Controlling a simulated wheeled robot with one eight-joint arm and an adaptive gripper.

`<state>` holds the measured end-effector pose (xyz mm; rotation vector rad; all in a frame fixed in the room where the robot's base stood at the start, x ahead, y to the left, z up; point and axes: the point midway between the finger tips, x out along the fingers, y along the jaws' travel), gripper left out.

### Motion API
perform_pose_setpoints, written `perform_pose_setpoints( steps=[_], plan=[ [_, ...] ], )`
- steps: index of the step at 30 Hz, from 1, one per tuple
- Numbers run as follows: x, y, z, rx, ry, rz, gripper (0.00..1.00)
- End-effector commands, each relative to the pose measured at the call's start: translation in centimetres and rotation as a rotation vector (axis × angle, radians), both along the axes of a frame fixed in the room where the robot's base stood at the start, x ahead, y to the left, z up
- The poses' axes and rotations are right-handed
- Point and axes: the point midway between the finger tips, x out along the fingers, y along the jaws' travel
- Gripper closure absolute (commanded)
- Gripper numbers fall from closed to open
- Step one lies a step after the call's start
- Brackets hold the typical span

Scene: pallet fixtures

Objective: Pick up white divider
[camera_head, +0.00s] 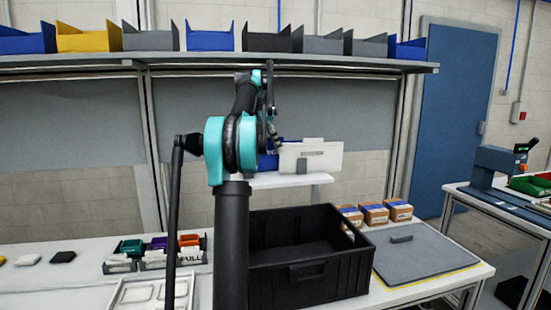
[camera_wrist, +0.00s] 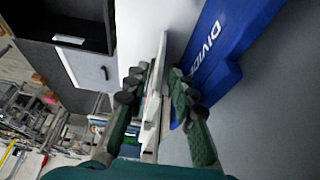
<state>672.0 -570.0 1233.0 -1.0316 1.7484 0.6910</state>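The white divider (camera_head: 325,159) stands upright, a flat panel above a small white shelf, with a dark label and a grey part on its face in the head view. In the wrist view the white divider (camera_wrist: 154,95) shows edge-on between the two dark green fingers of my gripper (camera_wrist: 158,78). The left finger is close against it; a narrow gap shows on the right finger's side. My gripper looks open around it. A blue divider (camera_wrist: 228,45) with white lettering is just right of the fingers; it also shows behind my arm in the head view (camera_head: 268,162).
The small white shelf (camera_head: 290,181) sits below the dividers. A black crate (camera_head: 310,281), small coloured bins (camera_head: 158,244), cardboard boxes (camera_head: 374,213) and a grey mat (camera_head: 425,250) are on the bench. A shelf of bins (camera_head: 210,59) runs overhead.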

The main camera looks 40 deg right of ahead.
Motion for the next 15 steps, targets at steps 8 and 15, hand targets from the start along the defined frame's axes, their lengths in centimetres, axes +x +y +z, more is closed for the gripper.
perform_pose_setpoints(
  steps=[8,15],
  plan=[
    [-0.5,-0.8,-2.2,0.0,-0.001,0.0,0.76],
    [-0.5,-0.8,-2.2,0.0,-0.001,0.0,0.81]
  ],
)
